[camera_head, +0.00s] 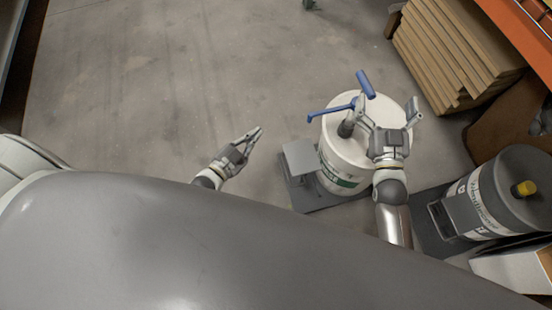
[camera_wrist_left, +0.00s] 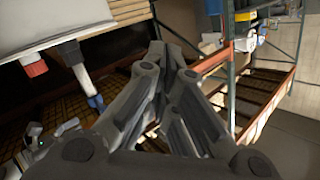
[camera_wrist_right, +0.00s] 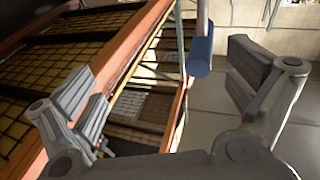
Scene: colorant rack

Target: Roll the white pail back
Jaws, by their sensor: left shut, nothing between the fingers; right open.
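The white pail (camera_head: 338,160) stands upright on a low grey wheeled base (camera_head: 300,158), right of centre in the head view. A pump with a blue T-shaped handle (camera_head: 366,84) rises from its lid. My right gripper (camera_head: 388,108) is open above the lid, beside the pump, and hides part of the pail. In the right wrist view the blue handle (camera_wrist_right: 201,57) shows between the spread fingers, apart from them. My left gripper (camera_head: 258,132) is shut and empty, left of the pail over bare floor. Its closed fingers show in the left wrist view (camera_wrist_left: 168,58).
A dark drum (camera_head: 515,185) with a yellow cap stands on another base at the right. Stacked brown boards (camera_head: 450,55) and an orange rack beam (camera_head: 515,30) are at the upper right. The concrete floor (camera_head: 170,90) to the left is clear.

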